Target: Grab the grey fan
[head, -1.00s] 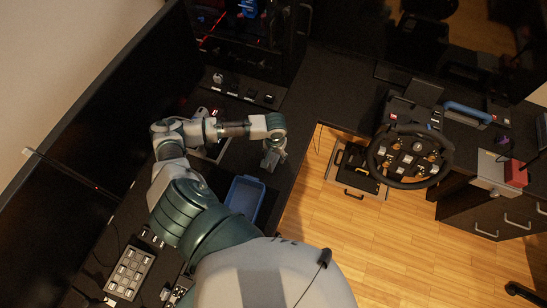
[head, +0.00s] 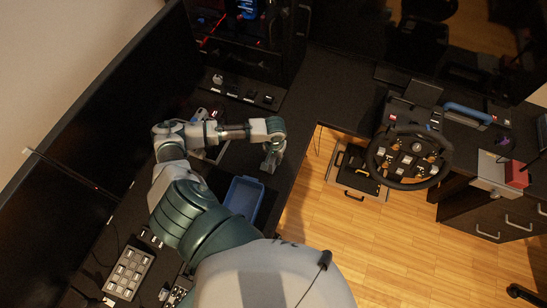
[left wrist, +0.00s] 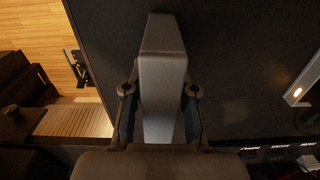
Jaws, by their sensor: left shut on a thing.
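My left gripper (head: 271,160) is at the right edge of the black desk, just above a blue tray in the picture. In the left wrist view the two fingers of the gripper (left wrist: 159,95) are closed on both sides of a long grey piece (left wrist: 163,75), which I take as the grey fan. It lies between the fingers and reaches beyond them over the dark desk top. In the head view the fan is small and mostly covered by the gripper. I cannot tell whether it touches the desk. My right gripper is not in view.
A blue tray (head: 236,200) lies on the desk (head: 323,98). A racing wheel (head: 410,158) stands at the right. A keypad (head: 128,273) is at lower left, and a dark computer case is at the back. Wooden floor (head: 330,240) lies past the desk edge.

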